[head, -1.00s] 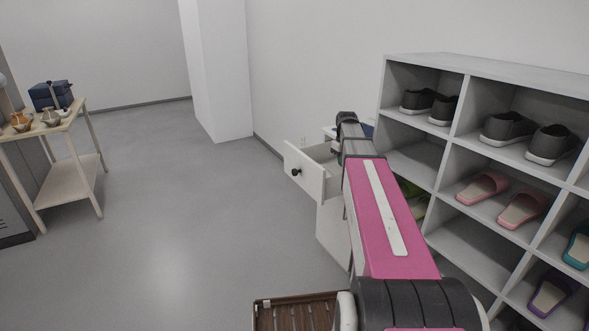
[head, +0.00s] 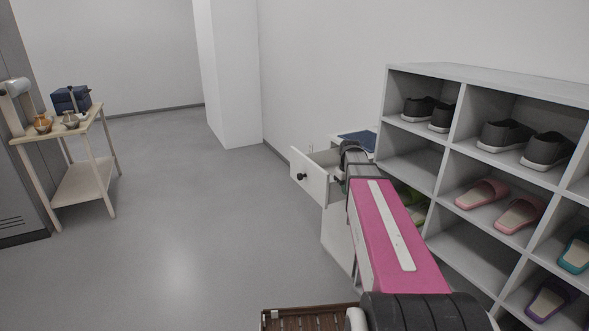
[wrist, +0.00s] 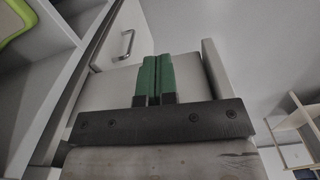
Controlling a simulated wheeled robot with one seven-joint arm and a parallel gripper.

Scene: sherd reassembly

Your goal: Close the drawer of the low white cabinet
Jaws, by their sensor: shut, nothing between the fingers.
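The low white cabinet (head: 337,240) stands left of the shoe rack, partly hidden behind my arm. Pale panels surround the fingers in the wrist view, one with a metal bar handle (wrist: 128,45). I cannot tell whether the fingers touch the drawer.
A shoe rack (head: 470,75) with shoes and slippers stands close on the right. A dark blue flat thing (head: 358,139) lies on the cabinet top. A wooden side table (head: 88,183) with small vessels stands at far left. The floor (head: 190,230) between is clear.

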